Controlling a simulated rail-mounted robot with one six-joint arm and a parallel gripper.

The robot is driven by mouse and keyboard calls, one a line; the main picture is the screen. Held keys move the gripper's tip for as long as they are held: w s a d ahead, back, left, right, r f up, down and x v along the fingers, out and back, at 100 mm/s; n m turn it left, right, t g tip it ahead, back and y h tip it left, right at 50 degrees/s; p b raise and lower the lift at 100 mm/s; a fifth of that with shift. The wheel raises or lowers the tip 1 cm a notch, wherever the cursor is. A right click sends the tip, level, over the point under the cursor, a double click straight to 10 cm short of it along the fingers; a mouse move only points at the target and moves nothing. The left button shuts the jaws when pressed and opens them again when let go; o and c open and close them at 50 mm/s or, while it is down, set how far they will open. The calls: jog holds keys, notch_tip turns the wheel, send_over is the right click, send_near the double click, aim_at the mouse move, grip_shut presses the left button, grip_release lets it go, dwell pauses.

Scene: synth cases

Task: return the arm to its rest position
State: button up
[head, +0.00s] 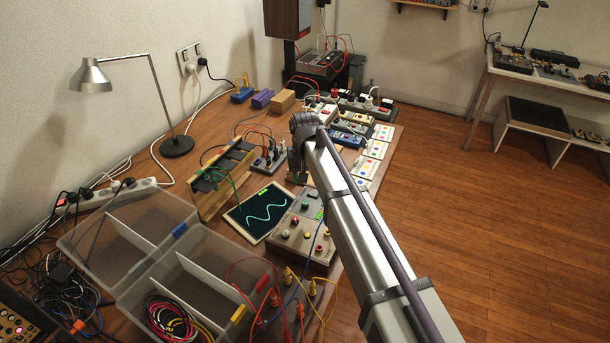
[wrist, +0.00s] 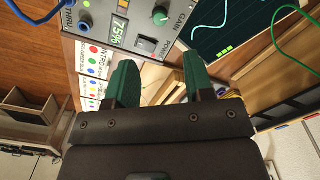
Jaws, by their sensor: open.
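My arm (head: 350,220) reaches from the lower right over the workbench, its joint end above the middle of the bench. My gripper (wrist: 158,82) shows in the wrist view as two green fingers spread apart with nothing between them. In the head view the gripper is small and mostly hidden by the arm's end. A grey instrument panel (wrist: 130,22) with a green knob and a "75%" display lies beyond the fingertips. The same box (head: 300,235) sits beside my arm in the head view. Whether the fingers clear it by much is hard to tell.
A dark screen with a green wave (head: 262,212) lies left of the box. A clear divided bin (head: 205,262) with cables is at the front. A desk lamp (head: 92,76) stands back left. Loose wires cross the bench. The wooden floor (head: 480,220) at right is clear.

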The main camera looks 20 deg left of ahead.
jog(key=s+d+m, duration=0.2)
jog(key=s+d, duration=0.4)
jog(key=d, duration=0.8)
jog(key=s+d+m, duration=0.2)
jog(key=s+d, duration=0.4)
jog(key=d, duration=0.9)
jog(key=s+d+m, duration=0.2)
jog(key=s+d, duration=0.3)
jog(key=d, duration=1)
jog(key=shift+s+d, duration=0.15)
jog(key=shift+s, duration=0.25)
